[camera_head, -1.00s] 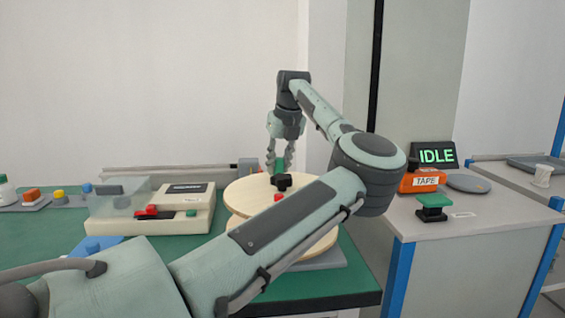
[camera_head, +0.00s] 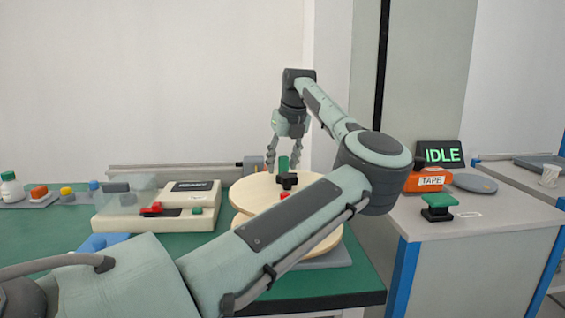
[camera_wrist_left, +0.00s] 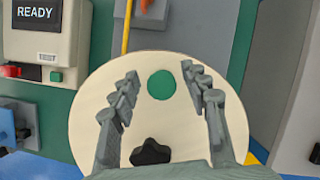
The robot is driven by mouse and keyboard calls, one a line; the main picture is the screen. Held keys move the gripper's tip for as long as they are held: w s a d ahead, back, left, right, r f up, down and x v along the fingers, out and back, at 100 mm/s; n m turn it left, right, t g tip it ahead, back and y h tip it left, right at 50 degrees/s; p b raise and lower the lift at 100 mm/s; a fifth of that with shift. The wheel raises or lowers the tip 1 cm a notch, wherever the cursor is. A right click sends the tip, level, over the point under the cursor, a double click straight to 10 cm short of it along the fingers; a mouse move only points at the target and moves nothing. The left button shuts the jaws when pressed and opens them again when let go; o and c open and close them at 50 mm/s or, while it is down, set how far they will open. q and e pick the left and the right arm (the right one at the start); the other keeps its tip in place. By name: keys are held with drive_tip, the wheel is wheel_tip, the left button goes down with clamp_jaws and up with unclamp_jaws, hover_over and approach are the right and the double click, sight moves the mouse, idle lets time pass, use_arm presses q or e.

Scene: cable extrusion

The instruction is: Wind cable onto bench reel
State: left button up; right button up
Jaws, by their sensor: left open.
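The wooden bench reel (camera_head: 262,190) has two round pale flanges and stands at the front right of the green bench. A green crank handle (camera_head: 283,164) stands upright on it, beside a black knob (camera_head: 288,180). My left gripper (camera_head: 285,165) is open above the reel, its fingers apart on either side of the handle. In the left wrist view the handle's round green top (camera_wrist_left: 161,85) lies between the spread fingertips, with a gap on each side. A yellow cable-like strand (camera_wrist_left: 127,28) runs to the flange edge there. My forearm hides part of the reel. My right gripper is not in view.
A beige machine (camera_head: 190,197) with a screen and red and black parts stands left of the reel.

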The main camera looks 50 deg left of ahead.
use_arm(q)
drive_tip(key=v, duration=1.2)
drive_tip(key=shift+a, duration=0.1)
